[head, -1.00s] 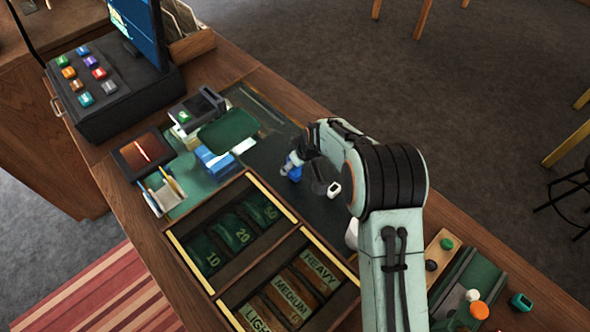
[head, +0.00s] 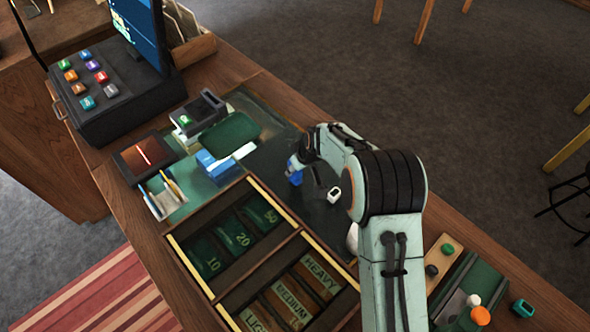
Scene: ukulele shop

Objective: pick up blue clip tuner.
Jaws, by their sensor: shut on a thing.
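The blue clip tuner (head: 294,174) shows as a small blue shape at the tip of my gripper (head: 297,164), over the dark mat on the counter. My gripper is shut on it. My arm comes in from the lower right and bends down to the left. The fingers are small and partly hidden by the wrist, and I cannot tell how high the tuner is above the mat.
A small white tuner-like item (head: 334,194) lies just right of my gripper. A blue box (head: 218,166) and a green pad (head: 230,133) lie to the left. A sectioned wooden tray (head: 240,266) is in front. A register (head: 112,95) stands at the back left.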

